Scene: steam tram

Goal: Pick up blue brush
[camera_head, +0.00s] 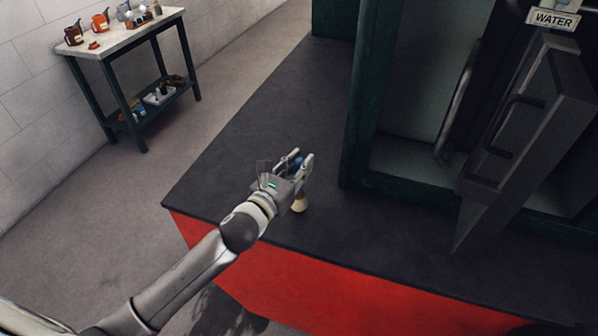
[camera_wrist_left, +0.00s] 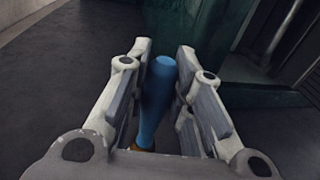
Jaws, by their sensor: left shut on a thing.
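The blue brush (camera_wrist_left: 156,98) is between the two fingers of my left gripper (camera_wrist_left: 165,85) in the left wrist view. Its rounded blue handle points away from the wrist, and a small yellowish part shows at its near end. In the head view my left gripper (camera_head: 300,160) is shut on the brush, over the dark top of the red-sided platform. The brush's pale bristle end (camera_head: 299,204) sticks out below the gripper, and a bit of blue handle shows between the fingers. I cannot tell whether the bristles touch the platform. My right gripper is not in view.
The dark platform top (camera_head: 270,110) is bare behind and left of the gripper. A green-framed cabin (camera_head: 357,130) with an open dark door (camera_head: 525,140) stands to the right, under a WATER sign (camera_head: 553,19). A table (camera_head: 130,36) with jugs stands by the far-left wall.

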